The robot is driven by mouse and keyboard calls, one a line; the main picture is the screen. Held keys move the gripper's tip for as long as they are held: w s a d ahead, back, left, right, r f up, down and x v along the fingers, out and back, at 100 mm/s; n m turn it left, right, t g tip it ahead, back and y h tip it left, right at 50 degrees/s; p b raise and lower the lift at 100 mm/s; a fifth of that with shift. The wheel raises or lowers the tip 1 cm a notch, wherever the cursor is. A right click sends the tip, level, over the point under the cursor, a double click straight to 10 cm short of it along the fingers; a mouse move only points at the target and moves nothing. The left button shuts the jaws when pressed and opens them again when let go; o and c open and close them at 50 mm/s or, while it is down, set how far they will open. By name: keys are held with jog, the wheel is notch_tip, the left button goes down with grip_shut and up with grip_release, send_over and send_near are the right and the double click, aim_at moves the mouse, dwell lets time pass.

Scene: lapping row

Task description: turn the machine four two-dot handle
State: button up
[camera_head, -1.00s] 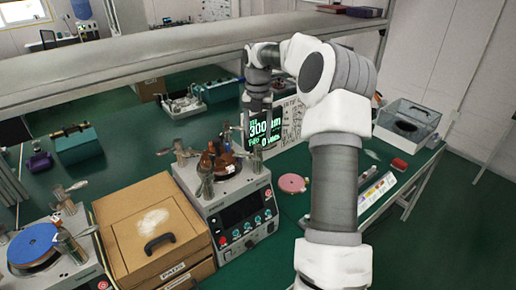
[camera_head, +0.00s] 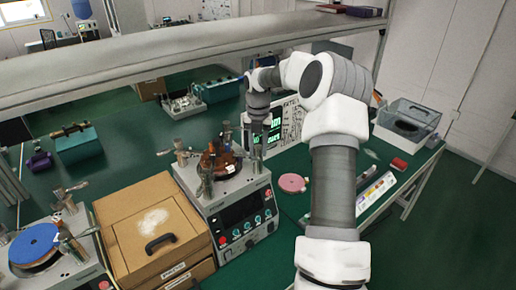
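A grey lapping machine (camera_head: 237,207) with a brown-red disc (camera_head: 221,160) on top stands at the middle of the green bench. Metal handles show around the disc, one at its back left (camera_head: 180,151) and one at its front left (camera_head: 206,176). A second machine (camera_head: 60,272) with a blue disc (camera_head: 36,243) stands at the lower left, with handles beside it. Dot marks and machine numbers are too small to read, so I cannot tell which handle is the two-dot one. My gripper (camera_head: 257,140) points down behind and right of the brown-red disc. Its fingers are too small and dark to judge.
A brown box (camera_head: 118,222) with a black handle stands between the machines. A lit display (camera_head: 272,134) and a white panel stand behind my gripper. A pink disc (camera_head: 292,183) lies to the right. A long shelf (camera_head: 190,55) spans above the bench. A clear bin (camera_head: 407,117) stands far right.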

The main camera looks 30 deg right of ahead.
grip_shut()
dwell(1.0)
